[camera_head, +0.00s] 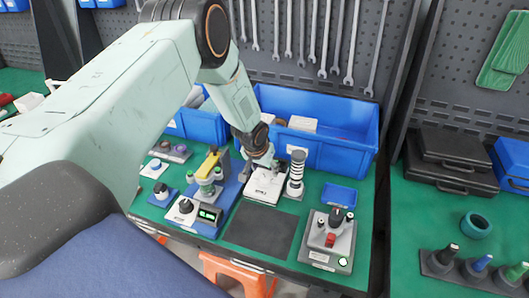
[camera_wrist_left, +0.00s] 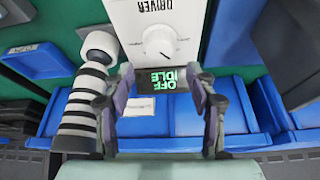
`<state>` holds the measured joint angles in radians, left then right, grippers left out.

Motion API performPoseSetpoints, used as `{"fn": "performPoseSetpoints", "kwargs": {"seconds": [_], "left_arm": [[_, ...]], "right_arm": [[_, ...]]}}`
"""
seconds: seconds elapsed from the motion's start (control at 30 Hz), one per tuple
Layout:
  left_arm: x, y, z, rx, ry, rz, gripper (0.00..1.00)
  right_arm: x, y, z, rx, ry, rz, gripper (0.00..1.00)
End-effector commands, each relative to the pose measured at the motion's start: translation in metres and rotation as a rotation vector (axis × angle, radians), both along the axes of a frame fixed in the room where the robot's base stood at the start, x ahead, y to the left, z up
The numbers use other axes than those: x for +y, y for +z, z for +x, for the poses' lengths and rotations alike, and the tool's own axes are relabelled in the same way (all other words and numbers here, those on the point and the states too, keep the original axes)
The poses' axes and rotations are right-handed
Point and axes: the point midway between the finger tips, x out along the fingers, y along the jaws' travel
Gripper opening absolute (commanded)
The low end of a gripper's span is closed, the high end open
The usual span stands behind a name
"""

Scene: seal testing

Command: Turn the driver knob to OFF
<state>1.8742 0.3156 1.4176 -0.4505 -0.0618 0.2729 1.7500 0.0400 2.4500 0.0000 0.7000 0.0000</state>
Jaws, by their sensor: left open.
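The white driver box (camera_head: 264,187) stands on the green bench, partly hidden by my left gripper in the head view. In the left wrist view the box (camera_wrist_left: 127,20) is marked DRIVER, upside down, and carries a round white knob (camera_wrist_left: 158,42). Its green display (camera_wrist_left: 157,79) reads OFF and IDLE, upside down. I cannot clearly tell where the knob points. My left gripper (camera_head: 264,162) is over the box's back part. In its wrist view the gripper (camera_wrist_left: 160,76) is open, fingers apart on either side of the display, with the knob beyond the fingertips, untouched. My right gripper is not in view.
A black-and-white ringed post (camera_head: 295,175) stands close beside the box and the left finger in the wrist view (camera_wrist_left: 80,105). A blue bin (camera_head: 345,150) is behind. A yellow-topped device (camera_head: 210,165) is left; a grey device with a red part (camera_head: 328,242) is right. A dark mat (camera_head: 260,232) is bare.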

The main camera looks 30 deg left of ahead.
Motion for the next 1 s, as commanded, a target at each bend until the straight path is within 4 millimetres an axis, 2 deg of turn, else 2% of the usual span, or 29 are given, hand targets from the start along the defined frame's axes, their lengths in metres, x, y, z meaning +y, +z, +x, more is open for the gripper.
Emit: {"fn": "performPoseSetpoints", "kwargs": {"seconds": [0.3,0.4,0.6,1.0], "left_arm": [[0.0,0.047,0.001,-0.004,0.0,0.0,0.57],[0.0,0.057,0.001,-0.003,0.0,0.0,0.57],[0.0,0.065,0.0,-0.001,0.0,0.0,0.57],[0.0,0.065,0.0,-0.001,-0.001,0.001,0.57]], "right_arm": [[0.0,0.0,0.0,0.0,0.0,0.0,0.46],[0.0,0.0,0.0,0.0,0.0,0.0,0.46],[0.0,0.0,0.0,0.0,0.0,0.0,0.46],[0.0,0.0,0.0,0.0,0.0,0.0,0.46]]}}
